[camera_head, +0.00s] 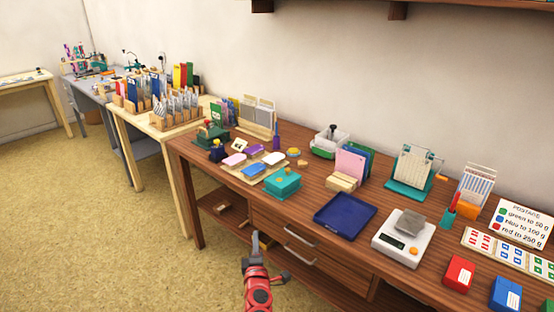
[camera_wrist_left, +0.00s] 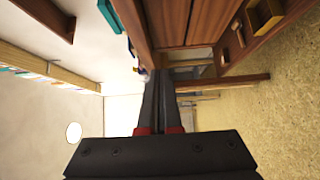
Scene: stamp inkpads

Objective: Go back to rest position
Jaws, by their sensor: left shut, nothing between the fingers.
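My left gripper (camera_head: 262,240) is in the lower middle of the head view, on its red arm, in front of the wooden desk (camera_head: 190,150) and near its drawer handles. In the left wrist view its two dark fingers (camera_wrist_left: 160,80) lie close together, shut, with nothing between them. My right gripper is not in view.
A blue tray (camera_head: 345,214), a white scale (camera_head: 403,237), a red box (camera_head: 459,273) and a blue box (camera_head: 505,293) stand along the desk's front. A postage sign (camera_head: 522,222) is at the right. Open floor (camera_head: 110,240) lies left of the desk.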

